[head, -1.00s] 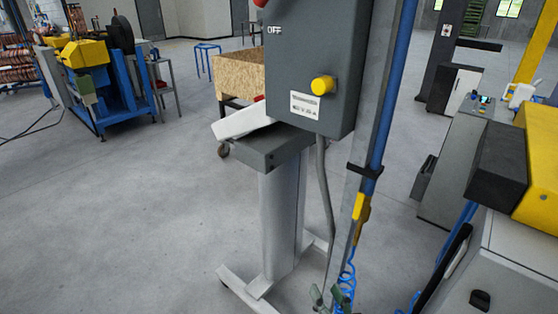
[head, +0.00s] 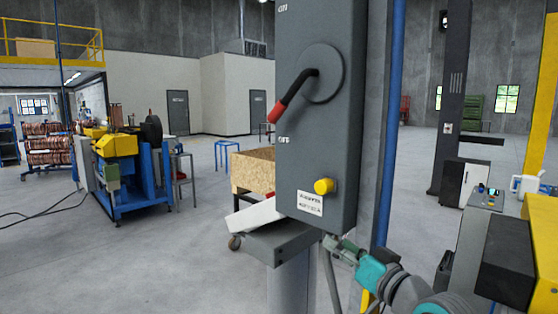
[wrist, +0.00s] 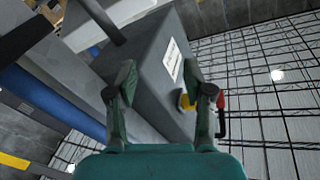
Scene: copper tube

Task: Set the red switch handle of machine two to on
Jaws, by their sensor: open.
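The switch handle (head: 292,96) is a black lever with a red grip, on a round grey hub on the front of a grey switch box (head: 340,150). It slants down and left, its red end just above the OFF label; the ON label is at the box's top. My gripper (head: 340,248) is low at the box's lower right corner, below and right of the handle, apart from it. In the wrist view my gripper (wrist: 168,85) has its green fingers spread with nothing held. The red grip (wrist: 221,112) shows just beyond the right finger.
A yellow knob (head: 324,186) sticks out of the box's lower front, above a white label. A blue pipe (head: 392,130) runs up along its right side. A wooden crate (head: 252,170) stands behind at left. Open floor lies in front and left.

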